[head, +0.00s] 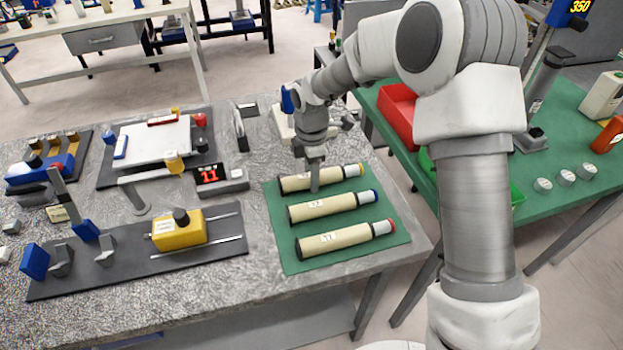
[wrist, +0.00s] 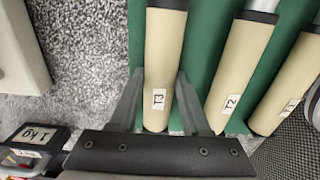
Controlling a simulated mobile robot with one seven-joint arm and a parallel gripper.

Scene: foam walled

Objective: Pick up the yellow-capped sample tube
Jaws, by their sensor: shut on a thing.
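The yellow-capped sample tube (head: 345,173) is beige with a black band and lies on the green mat (head: 297,262), the farthest of three tubes. My gripper (head: 314,185) is over its middle from above, shut on it. In the wrist view my gripper (wrist: 160,76) has one finger on each side of this tube (wrist: 163,50), labelled T3; its cap is out of that view. I cannot tell whether the tube is lifted off the mat. The blue-capped tube (head: 335,205), labelled T2, and the red-capped tube (head: 345,238) lie parallel to it, apart.
A yellow box (head: 180,232) on a dark plate is left of the mat. A 1 kg weight (wrist: 40,137) is at the lower left of the wrist view. A red bin (head: 398,108) sits on the green table behind.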

